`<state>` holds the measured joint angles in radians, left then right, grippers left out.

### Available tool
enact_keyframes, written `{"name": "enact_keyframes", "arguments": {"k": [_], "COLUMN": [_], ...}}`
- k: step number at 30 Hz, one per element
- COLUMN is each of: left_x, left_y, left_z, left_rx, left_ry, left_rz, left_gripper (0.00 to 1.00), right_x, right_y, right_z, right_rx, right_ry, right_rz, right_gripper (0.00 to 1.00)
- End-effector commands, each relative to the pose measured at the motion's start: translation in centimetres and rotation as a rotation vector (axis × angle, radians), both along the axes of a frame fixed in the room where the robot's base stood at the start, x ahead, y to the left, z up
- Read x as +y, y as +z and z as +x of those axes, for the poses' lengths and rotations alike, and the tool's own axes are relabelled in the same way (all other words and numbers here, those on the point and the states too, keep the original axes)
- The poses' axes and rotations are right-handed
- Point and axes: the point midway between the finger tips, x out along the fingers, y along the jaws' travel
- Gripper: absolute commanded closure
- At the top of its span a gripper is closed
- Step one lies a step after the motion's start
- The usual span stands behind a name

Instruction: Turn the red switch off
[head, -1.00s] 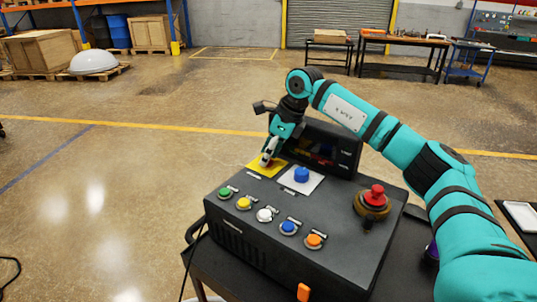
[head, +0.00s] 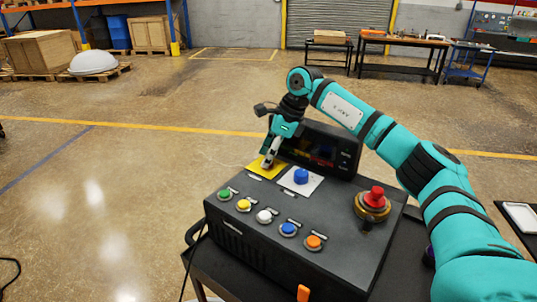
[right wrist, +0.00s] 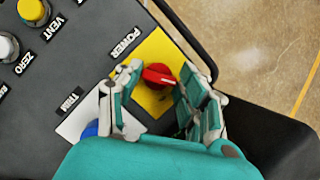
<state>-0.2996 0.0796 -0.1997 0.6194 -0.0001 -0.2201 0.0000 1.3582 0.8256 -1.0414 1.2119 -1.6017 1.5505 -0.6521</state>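The red switch (right wrist: 160,76) is a knob on a yellow plate (right wrist: 149,101) labelled POWER, near the far left corner of the dark control box (head: 285,245). In the head view my right gripper (head: 268,164) points down over the yellow plate (head: 257,168) and hides the switch. In the right wrist view my right gripper (right wrist: 157,84) is open, with its fingers on either side of the red knob. Whether they touch it I cannot tell. My left gripper is not in view.
A blue button (head: 301,176) on a white plate sits close beside the gripper. A red emergency-stop button (head: 375,196) stands at the right of the box. Several coloured buttons line the front, and a dark display (head: 335,145) rises behind the gripper.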

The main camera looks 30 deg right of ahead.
Motion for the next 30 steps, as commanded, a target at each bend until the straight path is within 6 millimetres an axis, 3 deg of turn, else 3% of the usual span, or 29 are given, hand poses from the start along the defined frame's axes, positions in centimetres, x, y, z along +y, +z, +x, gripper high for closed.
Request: {"name": "enact_keyframes", "arguments": {"k": [5,16,30], "left_x": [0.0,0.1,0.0], "left_y": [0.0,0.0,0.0], "left_z": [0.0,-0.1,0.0], "left_rx": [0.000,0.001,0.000], "left_ry": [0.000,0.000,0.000], "left_rz": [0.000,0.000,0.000], "left_gripper": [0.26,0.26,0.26], "right_x": [0.0,-0.3,-3.2], "right_y": [0.1,0.9,9.3], "right_z": [0.0,-0.1,-2.1], "right_rx": [-0.001,-0.002,-0.003], "right_ry": [-0.001,-0.002,-0.002], "right_rz": [0.001,0.000,0.000], "right_gripper": [0.38,0.38,0.38]}}
